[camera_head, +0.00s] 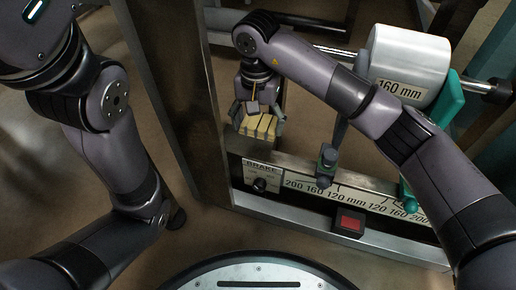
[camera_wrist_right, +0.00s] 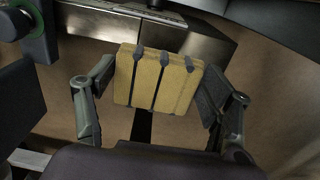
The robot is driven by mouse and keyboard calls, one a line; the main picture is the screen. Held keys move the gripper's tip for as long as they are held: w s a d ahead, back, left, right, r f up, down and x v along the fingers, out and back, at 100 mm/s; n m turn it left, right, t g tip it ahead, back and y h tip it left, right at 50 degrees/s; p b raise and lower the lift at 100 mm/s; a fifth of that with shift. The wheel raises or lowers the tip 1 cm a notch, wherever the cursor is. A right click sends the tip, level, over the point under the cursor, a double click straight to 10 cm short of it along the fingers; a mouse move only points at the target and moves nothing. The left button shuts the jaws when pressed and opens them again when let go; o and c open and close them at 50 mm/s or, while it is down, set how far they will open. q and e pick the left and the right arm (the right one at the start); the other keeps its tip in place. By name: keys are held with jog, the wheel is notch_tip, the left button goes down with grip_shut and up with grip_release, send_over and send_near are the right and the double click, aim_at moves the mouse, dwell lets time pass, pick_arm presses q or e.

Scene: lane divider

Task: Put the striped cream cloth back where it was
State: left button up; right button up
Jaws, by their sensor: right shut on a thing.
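The striped cream cloth (camera_head: 261,127), yellowish cream with dark stripes, is a folded block in my right gripper (camera_head: 257,117). It hangs in the air at the left end of the machine's scale rail, above the brake panel. In the right wrist view the cloth (camera_wrist_right: 149,82) sits between the two fingers of the right gripper (camera_wrist_right: 158,84), which are shut on its sides. Its underside is hidden.
A brake panel (camera_head: 262,177) with a knob is below the cloth. The scale rail (camera_head: 300,172) runs right, with a dark clamp (camera_head: 326,165) and a red button (camera_head: 350,222). A metal post (camera_head: 180,80) stands left.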

aim_at(258, 149)
notch_tip(258, 149, down, 7)
jog(key=b, duration=0.3)
jog(key=shift+b, duration=0.4)
jog(key=shift+r, duration=0.25)
jog(key=shift+f, duration=0.15)
jog(key=o, duration=1.1)
notch_tip(258, 149, up, 12)
jog(key=p, duration=0.7)
jog(key=shift+a+p, duration=0.1)
jog(key=shift+p, duration=0.3)
